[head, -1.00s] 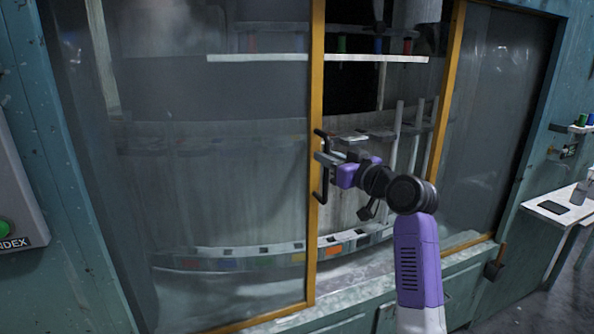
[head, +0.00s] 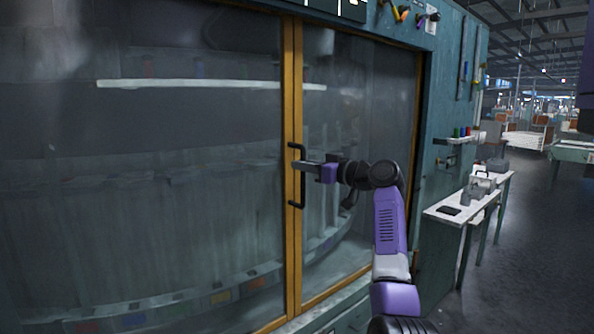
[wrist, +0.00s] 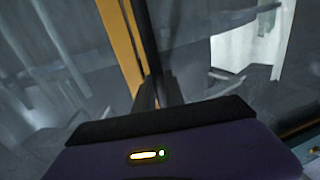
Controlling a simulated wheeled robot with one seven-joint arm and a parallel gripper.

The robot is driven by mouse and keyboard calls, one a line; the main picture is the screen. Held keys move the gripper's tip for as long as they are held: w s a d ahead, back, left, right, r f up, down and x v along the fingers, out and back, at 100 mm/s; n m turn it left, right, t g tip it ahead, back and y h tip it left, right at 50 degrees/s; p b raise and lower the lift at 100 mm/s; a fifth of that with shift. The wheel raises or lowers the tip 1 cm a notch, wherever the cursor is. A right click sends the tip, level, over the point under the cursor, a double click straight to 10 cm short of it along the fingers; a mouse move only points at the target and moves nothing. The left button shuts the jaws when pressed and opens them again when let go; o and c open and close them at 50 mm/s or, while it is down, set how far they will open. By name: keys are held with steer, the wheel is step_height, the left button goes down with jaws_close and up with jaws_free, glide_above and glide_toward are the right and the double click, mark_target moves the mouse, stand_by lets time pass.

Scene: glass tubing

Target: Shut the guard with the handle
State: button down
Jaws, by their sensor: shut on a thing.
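The guard (head: 200,190) is a large glass sliding panel with a yellow-orange edge post. Its edge now stands beside the yellow post of the fixed right pane (head: 350,130), with no open gap visible between them. The black handle (head: 302,190) is an upright bar on the guard's edge post. My gripper (head: 298,165) is shut on the handle near its upper part, reaching in from the right. In the wrist view, the yellow post (wrist: 122,45) and a dark bar run up from my gripper; the fingertips are mostly hidden there.
Behind the glass are a white shelf (head: 190,84) and a curved rack with coloured blocks (head: 220,296). To the right stands a narrow white table (head: 465,207) with a dark flat item on it. Open floor (head: 535,230) lies beyond it.

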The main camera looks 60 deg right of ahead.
steer(key=shift+s+d, duration=0.1)
steer(key=shift+d, duration=0.15)
steer(key=c, duration=1.4)
jaws_free()
steer(key=shift+d, duration=0.1)
steer(key=s+a+b, duration=0.1)
steer(key=s, duration=0.6)
steer(key=shift+s, duration=0.35)
